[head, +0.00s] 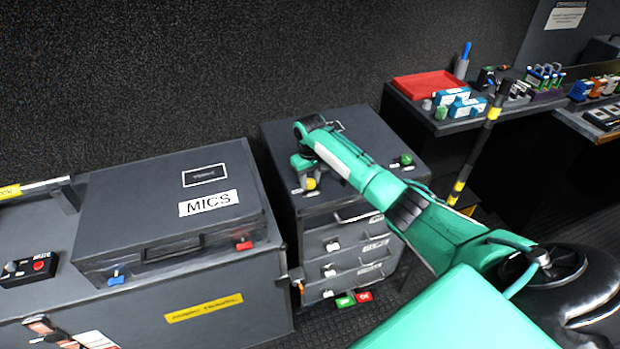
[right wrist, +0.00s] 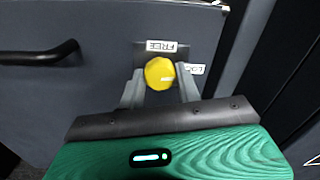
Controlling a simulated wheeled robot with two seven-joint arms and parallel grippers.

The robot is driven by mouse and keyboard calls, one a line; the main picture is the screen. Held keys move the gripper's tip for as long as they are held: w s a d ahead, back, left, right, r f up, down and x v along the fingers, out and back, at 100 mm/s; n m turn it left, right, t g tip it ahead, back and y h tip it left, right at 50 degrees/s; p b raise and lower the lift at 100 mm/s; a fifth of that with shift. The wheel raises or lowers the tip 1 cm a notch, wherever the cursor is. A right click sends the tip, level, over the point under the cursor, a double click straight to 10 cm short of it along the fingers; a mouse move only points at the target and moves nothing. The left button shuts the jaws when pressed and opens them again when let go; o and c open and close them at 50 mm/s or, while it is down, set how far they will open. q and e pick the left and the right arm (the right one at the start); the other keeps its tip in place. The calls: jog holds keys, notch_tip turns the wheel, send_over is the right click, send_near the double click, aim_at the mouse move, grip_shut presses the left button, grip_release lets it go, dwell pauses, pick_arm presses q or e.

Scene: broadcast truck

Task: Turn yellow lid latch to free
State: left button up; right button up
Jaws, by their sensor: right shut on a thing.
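The yellow lid latch (head: 312,184) is a round knob at the front of the dark drawer cabinet's (head: 372,134) top. It also shows in the right wrist view (right wrist: 158,72), with a white mark on its right side, towards a partly visible "LOC…" label (right wrist: 196,69). A "FREE" label (right wrist: 161,46) sits just above the knob. My right gripper (right wrist: 159,82) has one grey finger on each side of the knob and is shut on it. In the head view my right gripper (head: 305,172) reaches down at the latch, partly hidden by its wrist. My left gripper is out of view.
A green knob (head: 405,159) sits on the same cabinet top, right of my forearm. A black handle (right wrist: 38,53) lies left of the latch. The MICS case (head: 165,215) stands left. A striped pole (head: 478,150) and a bench with a red tray (head: 428,84) are at right.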

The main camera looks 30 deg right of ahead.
aim_at(310, 181)
jog(key=n+p, duration=0.2)
jog(key=n, duration=0.1)
jog(key=shift+r, duration=0.2)
jog(key=n+p, duration=0.1)
jog(key=n, duration=0.2)
jog(key=shift+n, duration=0.4)
jog(key=n, duration=0.4)
jog(key=shift+f+n, duration=0.1)
jog(key=shift+n, duration=0.2)
jog(key=n, duration=0.4)
jog(key=shift+n, duration=0.3)
jog(key=o, duration=1)
notch_tip(310, 181, up, 14)
jog(key=b, duration=0.2)
